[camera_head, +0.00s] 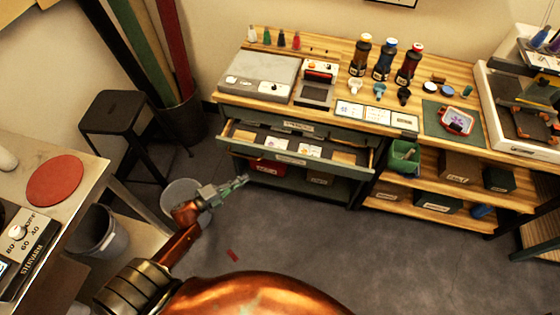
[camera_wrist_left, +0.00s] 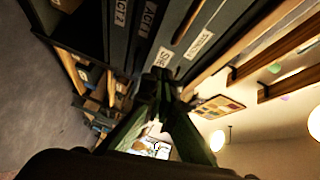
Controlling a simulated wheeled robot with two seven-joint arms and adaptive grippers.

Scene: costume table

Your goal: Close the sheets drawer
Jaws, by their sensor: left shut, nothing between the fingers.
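A wide dark green drawer (camera_head: 240,146) is pulled out of the cabinet under the wooden bench in the head view, with pale sheets and cards lying inside. Its front carries a small label too small to read there. In the left wrist view a label starting "SHE" (camera_wrist_left: 163,62) sits on a dark front just beyond my fingertips. My left gripper (camera_head: 242,180) is shut and empty, in front of and below the drawer's left part. Its fingertips (camera_wrist_left: 161,75) look close to the labelled front; I cannot tell whether they touch. My right gripper is out of view.
A grey bin (camera_head: 167,205) stands on the floor below my left gripper. A black stool (camera_head: 115,112) and a side table (camera_head: 100,150) are at the left. Bottles and a grey device (camera_head: 258,75) crowd the bench top. Open floor (camera_head: 310,225) lies before the cabinet.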

